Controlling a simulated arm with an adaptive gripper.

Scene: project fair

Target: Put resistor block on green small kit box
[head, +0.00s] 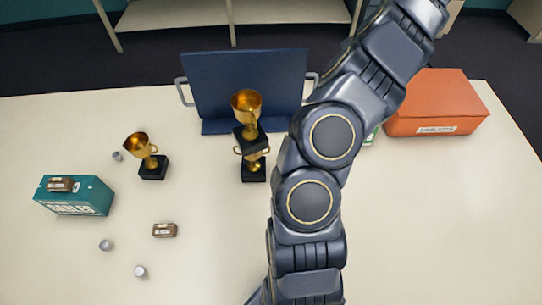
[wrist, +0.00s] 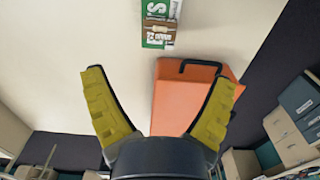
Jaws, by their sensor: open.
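A small green box (wrist: 155,10) with white lettering is at the top of the wrist view. A brown resistor block (wrist: 158,31) appears to lie on it. In the head view only a sliver of the green box (head: 372,136) shows behind my arm, and that block is hidden. Two more brown blocks show there: one block (head: 164,230) on the table, another block (head: 60,185) on the teal box (head: 75,205). My gripper (wrist: 162,80) is open and empty in the wrist view, its yellow fingers apart from the green box. It is not visible in the head view.
An orange box (head: 435,105) stands at the right, also in the wrist view (wrist: 180,105). Gold trophies (head: 152,166) (head: 254,168) stand near a dark blue panel (head: 215,85). Small grey cylinders (head: 140,271) are on the left. The front right of the table (head: 430,230) is clear.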

